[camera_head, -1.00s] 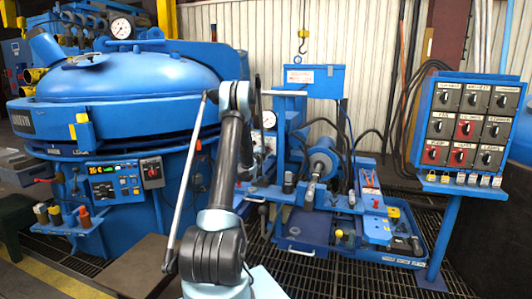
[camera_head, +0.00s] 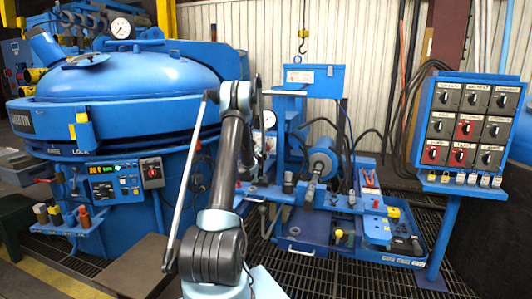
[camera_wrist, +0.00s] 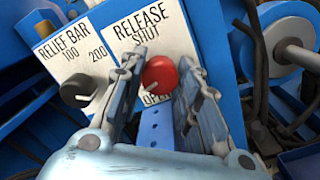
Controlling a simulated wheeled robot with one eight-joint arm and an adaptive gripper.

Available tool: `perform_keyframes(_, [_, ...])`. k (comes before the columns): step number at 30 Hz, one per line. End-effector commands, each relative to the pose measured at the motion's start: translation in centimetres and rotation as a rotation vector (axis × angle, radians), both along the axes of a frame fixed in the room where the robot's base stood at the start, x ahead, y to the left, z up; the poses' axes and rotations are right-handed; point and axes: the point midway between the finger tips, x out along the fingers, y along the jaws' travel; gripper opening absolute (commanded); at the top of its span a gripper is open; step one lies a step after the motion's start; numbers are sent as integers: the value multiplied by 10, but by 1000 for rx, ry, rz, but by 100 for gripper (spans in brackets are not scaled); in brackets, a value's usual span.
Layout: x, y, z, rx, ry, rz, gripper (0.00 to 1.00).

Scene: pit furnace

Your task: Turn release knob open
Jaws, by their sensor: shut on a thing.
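The release knob (camera_wrist: 159,73) is red and round. It sits between the two fingers of my gripper (camera_wrist: 156,80) in the wrist view, which is shut on it. Its white label (camera_wrist: 140,33) reads RELEASE, with SHUT above the knob and OPEN, partly hidden, below it. A pale pointer mark shows at the knob's lower left, partly hidden by the left finger. In the head view my gripper and the knob are hidden behind my arm.
A black relief bar knob (camera_wrist: 77,90) is close to the left finger. A grey roller (camera_wrist: 294,55) is at the right. A blue furnace (camera_head: 125,85) stands left in the head view, and a switch panel (camera_head: 468,125) stands right.

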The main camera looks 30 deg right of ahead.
Motion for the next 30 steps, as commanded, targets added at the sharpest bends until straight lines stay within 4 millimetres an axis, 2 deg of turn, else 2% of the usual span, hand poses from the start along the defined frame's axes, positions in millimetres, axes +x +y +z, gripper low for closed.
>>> perform_keyframes(9, [1,0,0,-1,1,1,6])
perform_keyframes(10, [1,0,0,-1,1,1,35])
perform_keyframes(12, [1,0,0,-1,1,1,50])
perform_keyframes(23, [0,1,0,0,0,0,51])
perform_keyframes(30, [-16,20,-1,0,0,1,51])
